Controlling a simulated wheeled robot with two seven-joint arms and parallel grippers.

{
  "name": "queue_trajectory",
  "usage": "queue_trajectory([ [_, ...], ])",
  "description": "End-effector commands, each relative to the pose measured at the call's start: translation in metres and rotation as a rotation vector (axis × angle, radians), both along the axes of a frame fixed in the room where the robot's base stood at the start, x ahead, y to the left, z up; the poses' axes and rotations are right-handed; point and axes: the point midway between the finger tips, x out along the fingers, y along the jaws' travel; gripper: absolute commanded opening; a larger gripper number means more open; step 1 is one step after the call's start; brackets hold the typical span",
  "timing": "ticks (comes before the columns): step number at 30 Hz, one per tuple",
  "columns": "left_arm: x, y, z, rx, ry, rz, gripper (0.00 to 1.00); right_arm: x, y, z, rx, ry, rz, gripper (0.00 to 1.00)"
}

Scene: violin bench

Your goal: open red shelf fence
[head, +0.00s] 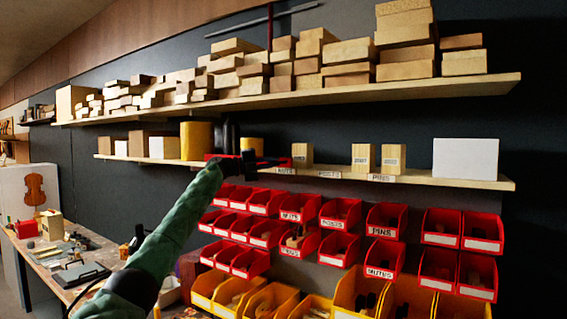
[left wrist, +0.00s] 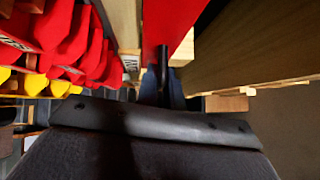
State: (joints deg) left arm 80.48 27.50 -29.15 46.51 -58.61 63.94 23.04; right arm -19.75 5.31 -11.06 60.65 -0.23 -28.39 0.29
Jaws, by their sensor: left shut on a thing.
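The red shelf fence (head: 284,162) shows as a thin red bar at the front of the lower shelf, partly hidden by my left gripper. My left gripper (head: 247,160) is at that shelf's front edge, with my green-sleeved arm reaching up from below. In the left wrist view the fence is a broad red strip (left wrist: 166,22) at the top middle. The dark fingers (left wrist: 164,82) are shut on the fence; the exact contact is hard to see. My right gripper is not in view.
The lower shelf (head: 330,173) holds yellow and dark cylinders, small wood blocks and a white box (head: 465,157). Red bins (head: 340,213) and yellow bins hang close below. The upper shelf (head: 350,93), stacked with wood blocks, is above. A workbench (head: 75,262) stands at left.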

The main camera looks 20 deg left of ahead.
Motion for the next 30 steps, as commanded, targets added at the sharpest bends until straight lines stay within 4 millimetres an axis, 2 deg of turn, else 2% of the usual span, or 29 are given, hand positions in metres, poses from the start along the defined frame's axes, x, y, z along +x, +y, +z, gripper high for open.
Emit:
queue_trajectory([
  [5, 0.001, 0.008, -0.003, 0.002, 0.003, 0.001, 0.00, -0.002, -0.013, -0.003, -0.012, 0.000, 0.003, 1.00],
  [14, 0.001, 0.008, -0.003, 0.002, 0.003, 0.001, 0.00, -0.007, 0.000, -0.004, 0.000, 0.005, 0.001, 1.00],
  [15, 0.001, 0.008, -0.003, 0.002, 0.003, 0.001, 0.11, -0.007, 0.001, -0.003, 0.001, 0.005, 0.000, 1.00],
  [16, 0.001, 0.008, -0.003, 0.002, 0.003, 0.001, 0.17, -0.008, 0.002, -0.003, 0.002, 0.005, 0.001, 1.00],
  [25, 0.000, 0.008, -0.002, 0.001, 0.002, 0.000, 0.17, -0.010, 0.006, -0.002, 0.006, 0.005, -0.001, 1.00],
  [30, -0.003, 0.016, -0.004, 0.002, 0.001, 0.001, 0.17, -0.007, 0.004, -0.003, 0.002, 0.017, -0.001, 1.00],
])
